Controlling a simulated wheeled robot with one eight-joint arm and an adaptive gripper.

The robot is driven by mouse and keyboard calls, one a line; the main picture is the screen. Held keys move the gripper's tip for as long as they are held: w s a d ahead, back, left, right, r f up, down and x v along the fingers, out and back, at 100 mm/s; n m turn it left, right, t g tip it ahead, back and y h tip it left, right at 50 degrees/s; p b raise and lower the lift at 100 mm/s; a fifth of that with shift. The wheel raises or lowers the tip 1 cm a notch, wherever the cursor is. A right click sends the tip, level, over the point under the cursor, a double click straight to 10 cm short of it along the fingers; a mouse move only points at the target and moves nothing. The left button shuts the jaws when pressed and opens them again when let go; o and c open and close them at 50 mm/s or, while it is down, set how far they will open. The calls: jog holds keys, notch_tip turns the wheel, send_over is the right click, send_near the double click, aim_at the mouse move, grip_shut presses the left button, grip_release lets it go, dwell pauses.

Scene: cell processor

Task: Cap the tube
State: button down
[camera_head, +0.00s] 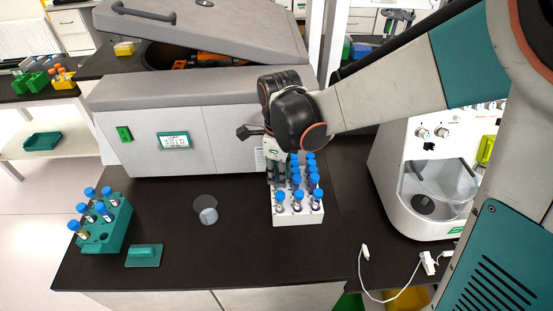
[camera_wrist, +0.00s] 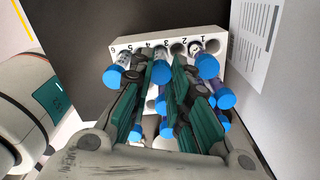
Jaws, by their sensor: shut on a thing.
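A white rack (camera_head: 298,219) stands on the dark bench and holds several tubes with blue caps (camera_head: 279,197). My gripper (camera_head: 281,172) is at the rack's far left part, pointing down, its fingertips largely hidden among the tubes. In the wrist view, the green-padded fingers (camera_wrist: 163,78) close around a blue cap (camera_wrist: 160,72). Whether this cap is seated on a tube is not clear. Other blue-capped tubes show on both sides, one at the left (camera_wrist: 114,76) and one at the right (camera_wrist: 207,66). The numbered edge of the white rack (camera_wrist: 125,43) lies behind them.
A teal rack (camera_head: 106,236) with several blue-capped tubes stands at the left. A clear cup (camera_head: 206,209) and a teal block (camera_head: 144,256) lie between. A large grey machine (camera_head: 215,125) is behind the rack; a white device (camera_head: 420,190) stands to the right.

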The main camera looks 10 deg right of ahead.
dwell(0.3)
jog(key=m, duration=0.6)
jog(key=c, duration=1.6)
grip_release()
jog(key=n, duration=0.4)
jog(key=shift+n+b, duration=0.4)
jog(key=shift+n, duration=0.7)
